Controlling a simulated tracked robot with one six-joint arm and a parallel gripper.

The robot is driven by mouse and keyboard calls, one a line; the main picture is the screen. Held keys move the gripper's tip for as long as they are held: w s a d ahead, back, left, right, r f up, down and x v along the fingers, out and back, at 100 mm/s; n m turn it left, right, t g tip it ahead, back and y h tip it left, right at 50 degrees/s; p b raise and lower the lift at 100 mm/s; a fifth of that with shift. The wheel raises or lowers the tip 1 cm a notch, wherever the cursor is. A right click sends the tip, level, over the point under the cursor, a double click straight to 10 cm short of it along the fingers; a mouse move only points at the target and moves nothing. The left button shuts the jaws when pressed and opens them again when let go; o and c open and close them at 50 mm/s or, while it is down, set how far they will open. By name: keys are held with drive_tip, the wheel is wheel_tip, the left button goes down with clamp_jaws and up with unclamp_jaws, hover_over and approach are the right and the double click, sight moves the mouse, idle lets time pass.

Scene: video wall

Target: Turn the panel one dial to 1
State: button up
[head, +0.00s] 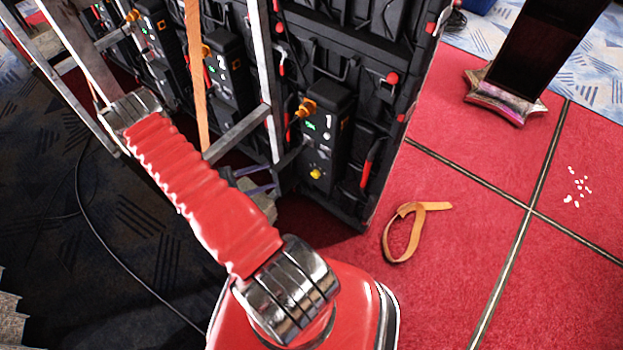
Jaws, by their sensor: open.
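The panel marked 1 (322,153) is a black box on the back of the video wall, right of centre. It has a small green display (311,126), a small pale round part (327,136) below the numeral and a yellow knob (315,174) near its bottom. I cannot tell which round part is the dial or where it points. My gripper (270,178) is open, with two dark purple fingers apart. It is left of the panel's lower part, and no contact shows. My red arm hides part of the area behind it.
Panel 2 (222,75) and another panel (150,38) stand to the left. Metal struts (240,130) and a hanging orange strap (196,75) cross in front of the wall. A looped strap (404,235) lies on the red floor. The red floor at right is mostly free.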

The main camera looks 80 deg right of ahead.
drive_tip(key=s+d+f+n+t+h, duration=0.1)
drive_tip(key=s+f+n+h, duration=0.1)
drive_tip(key=f, duration=0.3)
drive_tip(key=s+d+f+n+h, duration=0.1)
drive_tip(key=s+d+f, duration=0.1)
drive_tip(key=f, duration=0.2)
drive_tip(key=n+t+h, duration=0.3)
drive_tip(key=t, duration=0.1)
approach(314, 177)
drive_tip(key=v, duration=0.5)
drive_tip(key=shift+w+a, duration=0.1)
drive_tip(key=shift+w, duration=0.15)
drive_tip(key=shift+r+x, duration=0.1)
drive_tip(key=shift+x, duration=3.35)
drive_tip(key=shift+r+x, duration=0.15)
drive_tip(key=shift+x, duration=3.3)
drive_tip(key=shift+s, duration=0.1)
drive_tip(key=shift+c, duration=0.4)
drive_tip(key=c, duration=1)
